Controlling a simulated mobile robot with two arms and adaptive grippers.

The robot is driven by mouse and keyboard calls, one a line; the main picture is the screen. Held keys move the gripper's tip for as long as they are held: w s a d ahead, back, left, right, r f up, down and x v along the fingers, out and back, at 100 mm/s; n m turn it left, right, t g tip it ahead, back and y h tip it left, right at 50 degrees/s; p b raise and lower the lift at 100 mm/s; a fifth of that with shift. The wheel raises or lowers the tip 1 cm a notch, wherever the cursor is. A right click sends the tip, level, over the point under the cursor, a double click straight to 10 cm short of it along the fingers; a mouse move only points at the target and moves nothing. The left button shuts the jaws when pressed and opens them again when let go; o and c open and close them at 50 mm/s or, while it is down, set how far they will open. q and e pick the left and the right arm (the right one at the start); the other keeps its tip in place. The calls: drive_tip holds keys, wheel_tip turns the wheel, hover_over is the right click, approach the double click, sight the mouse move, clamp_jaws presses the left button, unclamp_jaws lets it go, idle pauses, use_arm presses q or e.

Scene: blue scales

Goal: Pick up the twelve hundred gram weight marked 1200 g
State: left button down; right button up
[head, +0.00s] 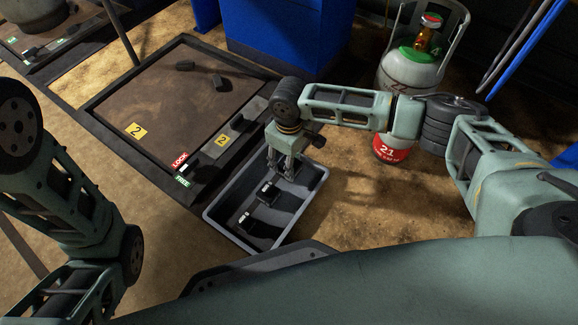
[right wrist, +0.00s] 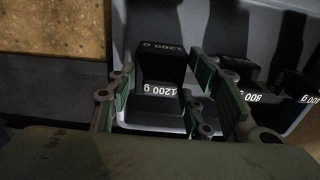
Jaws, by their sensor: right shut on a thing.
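The black weight marked 1200 g (right wrist: 160,68) stands in the grey tray (head: 213,214), its white marking readable in the right wrist view. My right gripper (head: 281,172) reaches down into the tray's far end. In the right wrist view my right gripper (right wrist: 163,88) has its fingers on both sides of this weight and is shut on it. In the head view the fingers and shadow make the held weight hard to make out. My left gripper is out of view; only my left arm's links show at the left.
Other black weights (head: 267,193) lie in the tray; one marked 800 g (right wrist: 262,97) is close right of my fingers. Left of the tray is a platform scale (head: 120,90) with small dark pieces and a LOCK/FREE panel. A gas cylinder (head: 409,72) stands behind my right arm.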

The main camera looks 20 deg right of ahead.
clamp_jaws()
drive_tip(key=shift+w+r, duration=0.1)
idle(0.3)
